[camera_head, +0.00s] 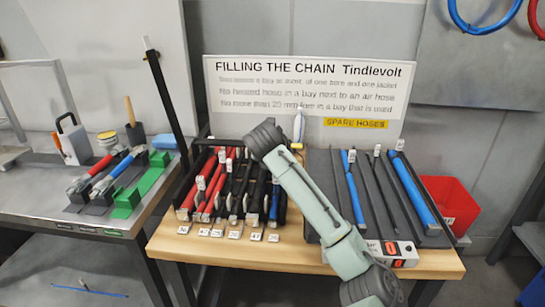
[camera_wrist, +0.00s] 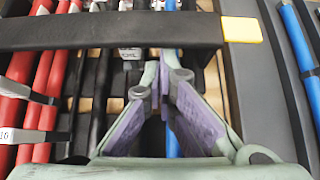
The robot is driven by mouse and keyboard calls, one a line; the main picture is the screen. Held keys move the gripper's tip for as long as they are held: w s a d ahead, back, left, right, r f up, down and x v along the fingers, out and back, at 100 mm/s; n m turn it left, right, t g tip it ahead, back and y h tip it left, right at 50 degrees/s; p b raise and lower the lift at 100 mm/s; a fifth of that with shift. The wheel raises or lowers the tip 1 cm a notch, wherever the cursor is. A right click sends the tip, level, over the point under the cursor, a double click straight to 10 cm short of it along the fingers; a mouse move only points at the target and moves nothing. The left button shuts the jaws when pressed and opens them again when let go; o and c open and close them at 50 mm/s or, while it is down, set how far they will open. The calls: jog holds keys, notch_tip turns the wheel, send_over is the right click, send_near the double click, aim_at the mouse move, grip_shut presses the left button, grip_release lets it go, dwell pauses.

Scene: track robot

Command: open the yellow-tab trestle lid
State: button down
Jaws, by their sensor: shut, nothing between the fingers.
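The trestle lid shows in the wrist view as a dark flat bar (camera_wrist: 90,31) lying across the hoses, with a yellow tab (camera_wrist: 240,29) at its right end. In the head view the yellow tab (camera_head: 297,146) shows just right of my wrist, and much of the bar is hidden. My gripper (camera_wrist: 165,68) is shut and empty in the wrist view. Its fingertips meet close to the bar's near edge, left of the tab; I cannot tell whether they touch the bar. In the head view my arm hides the fingers.
Red hoses (camera_head: 212,190), black hoses and a blue hose (camera_head: 274,203) lie in bays below the bar. A grey tray (camera_head: 322,185) with blue and black hoses stands right. A sign (camera_head: 308,75) stands behind. A tall dark post (camera_head: 162,95) rises left, and a red bin (camera_head: 452,203) stands right.

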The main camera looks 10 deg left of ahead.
jog(key=shift+r+p, duration=0.4)
jog(key=shift+r, duration=0.25)
notch_tip(320, 180, up, 10)
jog(key=a+f+p, duration=0.1)
jog(key=a+p, duration=0.1)
jog(key=p, duration=0.3)
jog(key=a+r+n+h, duration=0.1)
jog(key=a+r+h, duration=0.1)
jog(key=a+r, duration=1.3)
jog(key=shift+a+r+n, duration=0.3)
jog(key=shift+a+r, duration=0.1)
jog(key=shift+a, duration=2.3)
jog(key=shift+s, duration=0.1)
jog(key=v, duration=1.2)
